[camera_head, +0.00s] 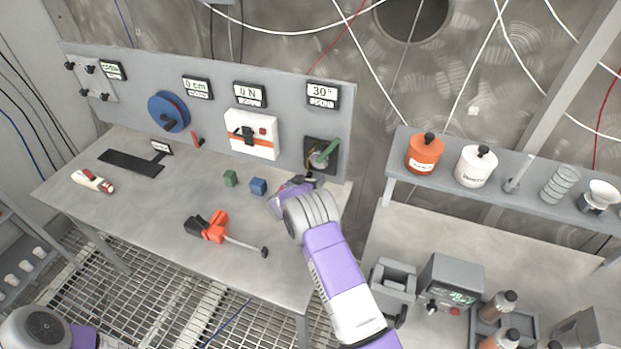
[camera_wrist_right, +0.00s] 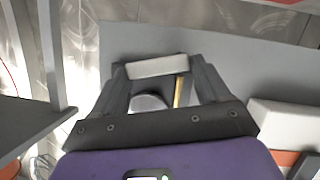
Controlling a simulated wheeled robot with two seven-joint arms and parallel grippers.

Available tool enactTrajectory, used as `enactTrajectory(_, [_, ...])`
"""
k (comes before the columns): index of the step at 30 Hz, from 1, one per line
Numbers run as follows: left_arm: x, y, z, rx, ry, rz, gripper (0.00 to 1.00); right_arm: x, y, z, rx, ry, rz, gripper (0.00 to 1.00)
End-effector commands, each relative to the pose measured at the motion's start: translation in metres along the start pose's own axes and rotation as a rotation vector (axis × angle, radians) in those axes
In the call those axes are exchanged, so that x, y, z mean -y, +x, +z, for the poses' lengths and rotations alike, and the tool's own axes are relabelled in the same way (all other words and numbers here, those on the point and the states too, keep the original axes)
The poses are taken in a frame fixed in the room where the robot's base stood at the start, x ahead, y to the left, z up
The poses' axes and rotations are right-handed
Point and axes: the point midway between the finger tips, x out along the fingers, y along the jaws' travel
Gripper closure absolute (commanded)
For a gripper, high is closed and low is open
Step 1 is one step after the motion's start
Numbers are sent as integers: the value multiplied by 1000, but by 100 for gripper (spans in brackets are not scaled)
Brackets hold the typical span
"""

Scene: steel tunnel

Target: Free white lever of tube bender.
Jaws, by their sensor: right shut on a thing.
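The tube bender (camera_head: 313,146) looks to be the dark square unit on the wall panel under the "30°" display, with a green lever (camera_head: 331,149) sticking up to the right. My right gripper (camera_head: 296,183) is just below and in front of it. In the right wrist view my right gripper (camera_wrist_right: 158,68) has a short white bar (camera_wrist_right: 157,66) between its fingertips, which looks like the white lever. A grey round part and a yellowish strip show behind the fingers. In the head view the white lever is hidden by the gripper. My left gripper is out of view.
A white box (camera_head: 262,147) is on the panel left of the bender. A shelf (camera_head: 400,165) with jars stands close on the right.

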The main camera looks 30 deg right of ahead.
Motion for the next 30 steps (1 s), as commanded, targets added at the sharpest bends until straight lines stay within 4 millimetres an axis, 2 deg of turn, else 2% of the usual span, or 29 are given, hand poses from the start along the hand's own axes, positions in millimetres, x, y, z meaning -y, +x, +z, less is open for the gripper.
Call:
enactTrajectory(4, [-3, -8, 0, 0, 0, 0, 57, 0, -1, -3, 1, -127, 60, 55])
enactTrajectory(11, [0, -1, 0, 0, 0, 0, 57, 5, -1, -5, 2, -328, 145, 55])
enactTrajectory(30, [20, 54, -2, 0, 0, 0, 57, 22, -3, -9, 3, -883, 375, 55])
